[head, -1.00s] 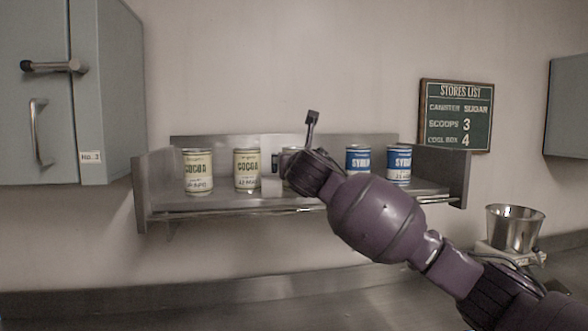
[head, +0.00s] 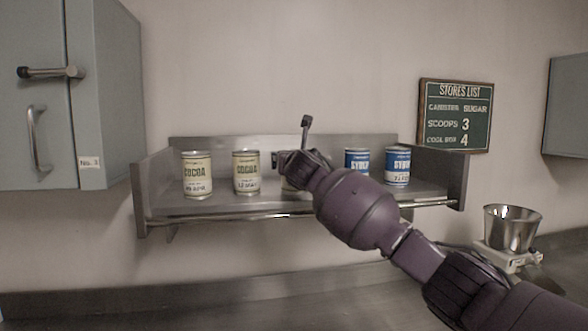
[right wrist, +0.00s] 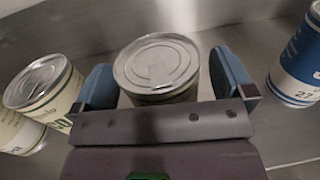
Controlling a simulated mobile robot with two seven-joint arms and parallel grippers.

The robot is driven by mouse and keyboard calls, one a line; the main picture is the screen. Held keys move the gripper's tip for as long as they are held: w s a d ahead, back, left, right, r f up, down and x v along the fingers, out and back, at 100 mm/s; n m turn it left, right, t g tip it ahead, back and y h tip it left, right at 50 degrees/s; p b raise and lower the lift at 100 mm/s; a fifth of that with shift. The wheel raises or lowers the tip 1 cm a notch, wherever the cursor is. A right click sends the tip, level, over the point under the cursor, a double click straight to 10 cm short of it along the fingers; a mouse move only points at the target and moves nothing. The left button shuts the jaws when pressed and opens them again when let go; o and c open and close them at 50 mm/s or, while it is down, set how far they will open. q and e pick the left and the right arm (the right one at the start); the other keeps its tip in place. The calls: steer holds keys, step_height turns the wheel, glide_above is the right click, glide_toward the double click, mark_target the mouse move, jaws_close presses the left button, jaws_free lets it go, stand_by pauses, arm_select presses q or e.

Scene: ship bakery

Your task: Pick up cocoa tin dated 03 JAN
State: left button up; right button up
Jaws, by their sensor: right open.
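Two cream cocoa tins, the far-left one (head: 197,175) and the second one (head: 246,172), stand upright on the metal shelf (head: 300,207). Their small date prints are too blurred for me to read surely. A third tin (head: 294,194) is mostly hidden behind my right gripper (head: 290,163) in the head view. In the right wrist view its round metal lid (right wrist: 158,64) lies between the two blue fingers of my open right gripper (right wrist: 164,72). Its label and date are hidden. My left gripper is out of view.
Blue syrup tins, one (head: 357,162) and another (head: 397,166), stand right of my gripper. In the right wrist view, cocoa tins (right wrist: 48,92) are left and a blue tin (right wrist: 300,72) is right. A rail (head: 240,217) runs along the shelf front.

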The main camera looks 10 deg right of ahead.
steer(key=shift+w, duration=0.25)
steer(key=c, duration=1.1)
steer(key=shift+c, duration=0.2)
steer(key=shift+r, duration=0.1)
